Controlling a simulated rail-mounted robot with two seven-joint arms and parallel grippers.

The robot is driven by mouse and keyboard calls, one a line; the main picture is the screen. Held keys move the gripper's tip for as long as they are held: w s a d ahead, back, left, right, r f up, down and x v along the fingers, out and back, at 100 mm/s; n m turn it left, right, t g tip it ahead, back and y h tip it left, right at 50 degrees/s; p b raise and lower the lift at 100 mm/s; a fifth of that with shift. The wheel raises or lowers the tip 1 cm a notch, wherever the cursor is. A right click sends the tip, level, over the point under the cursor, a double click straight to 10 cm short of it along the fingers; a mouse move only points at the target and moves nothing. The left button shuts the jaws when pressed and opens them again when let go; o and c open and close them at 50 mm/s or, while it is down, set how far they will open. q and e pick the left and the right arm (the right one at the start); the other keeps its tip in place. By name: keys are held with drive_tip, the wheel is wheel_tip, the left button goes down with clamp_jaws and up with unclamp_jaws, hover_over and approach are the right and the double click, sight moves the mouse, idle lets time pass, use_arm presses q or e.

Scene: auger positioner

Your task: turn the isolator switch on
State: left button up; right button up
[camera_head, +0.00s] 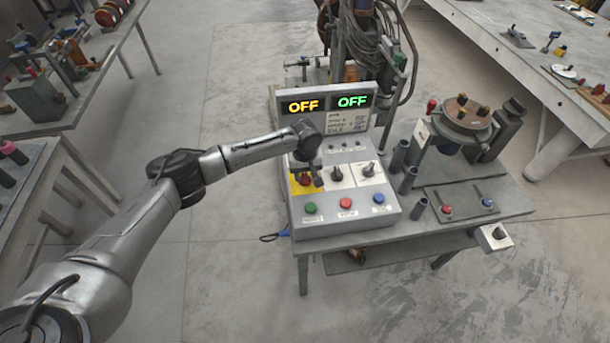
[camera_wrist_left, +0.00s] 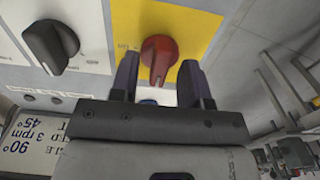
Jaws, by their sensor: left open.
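The isolator switch is a red rotary knob on a yellow plate, at the left of the control box (camera_head: 348,228). In the left wrist view the red knob (camera_wrist_left: 160,52) stands out from the yellow plate (camera_wrist_left: 197,22), its grip pointing toward the gripper. My left gripper (camera_head: 306,176) is over the yellow plate in the head view and hides much of the knob. It is open, with one dark finger on either side of the knob's lower end; contact cannot be told. My right gripper is not in view.
Two displays read OFF, one orange (camera_head: 303,106) and one green (camera_head: 352,101). Black knobs (camera_head: 337,173) sit right of the yellow plate. Green, red and blue buttons (camera_head: 346,203) line the front. A round turntable fixture (camera_head: 462,115) stands to the right.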

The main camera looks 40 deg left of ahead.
use_arm(q)
drive_tip(key=shift+f, duration=0.4)
drive_tip(key=shift+r, duration=0.1)
clamp_jaws()
